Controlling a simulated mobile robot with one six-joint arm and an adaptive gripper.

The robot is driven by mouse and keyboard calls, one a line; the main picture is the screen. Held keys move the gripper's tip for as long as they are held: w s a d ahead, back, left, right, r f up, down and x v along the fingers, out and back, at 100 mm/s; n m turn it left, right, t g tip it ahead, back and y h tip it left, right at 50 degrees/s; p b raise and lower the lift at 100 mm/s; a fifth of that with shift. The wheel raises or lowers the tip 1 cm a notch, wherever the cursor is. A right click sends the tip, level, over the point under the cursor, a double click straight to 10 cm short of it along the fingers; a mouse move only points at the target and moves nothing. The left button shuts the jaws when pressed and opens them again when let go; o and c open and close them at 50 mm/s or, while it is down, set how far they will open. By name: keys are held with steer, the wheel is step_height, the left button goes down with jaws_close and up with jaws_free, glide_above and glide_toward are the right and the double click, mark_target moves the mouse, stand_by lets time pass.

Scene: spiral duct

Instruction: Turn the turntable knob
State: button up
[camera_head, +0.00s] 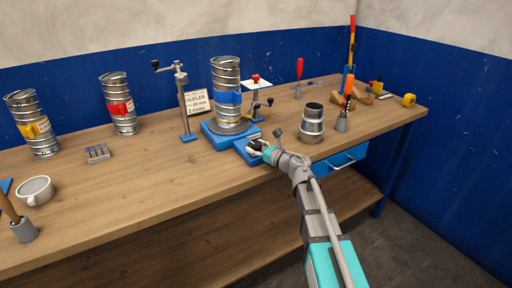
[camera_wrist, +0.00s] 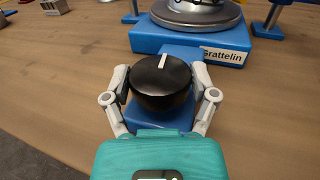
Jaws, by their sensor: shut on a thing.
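The turntable knob (camera_wrist: 162,84) is round and black with a white pointer line, and sits on a small blue block in front of the turntable. In the wrist view the white line points up and slightly right. My gripper (camera_wrist: 162,88) is shut on the knob, one finger on each side. In the head view my gripper (camera_head: 260,148) covers most of the knob. The turntable's blue base (camera_head: 219,138) carries a grey round plate (camera_wrist: 197,12). A spiral duct (camera_head: 226,80) with a blue band stands upright on it.
A crank stand (camera_head: 183,100) and a sign (camera_head: 197,102) stand left of the turntable. A metal reducer (camera_head: 312,124) stands close to the right of my arm. Two more ducts, with red (camera_head: 120,107) and yellow (camera_head: 36,130) bands, stand at the left. The bench front between is mostly clear.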

steer(key=shift+w+n+g+y, duration=0.15)
steer(key=shift+n+g+y, duration=0.25)
steer(key=shift+n+g, duration=0.15)
steer(key=o, duration=1)
steer(key=v, duration=1.2)
